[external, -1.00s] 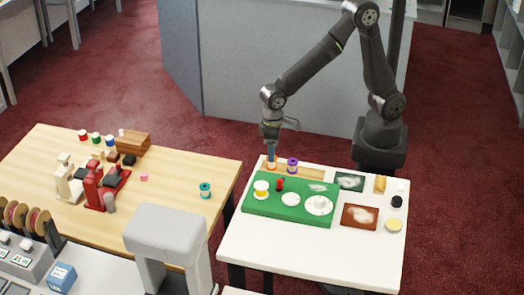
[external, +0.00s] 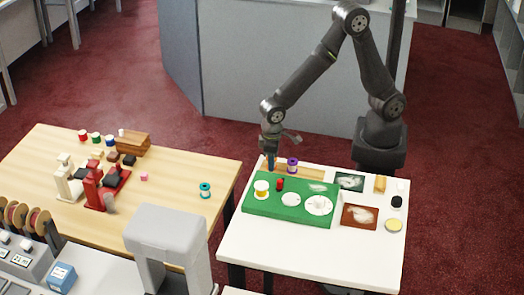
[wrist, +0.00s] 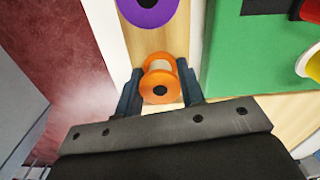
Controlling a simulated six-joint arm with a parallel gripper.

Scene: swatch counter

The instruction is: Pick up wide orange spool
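The wide orange spool (wrist: 160,87) has orange flanges, a pale middle and a dark centre hole. In the wrist view it lies between the two fingertips of my gripper (wrist: 160,88), on the wooden strip. The fingers stand on either side, close to its flanges; any gap is very small, and firm contact does not show. In the external view my gripper (external: 270,162) is low at the far left corner of the white table and mostly hides the spool.
A purple spool (external: 292,165) stands close by on the wooden strip (external: 312,173); it also shows in the wrist view (wrist: 148,8). A green mat (external: 262,209) with white discs, a yellow-white spool (external: 261,189) and a red piece (external: 280,184) lies in front.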

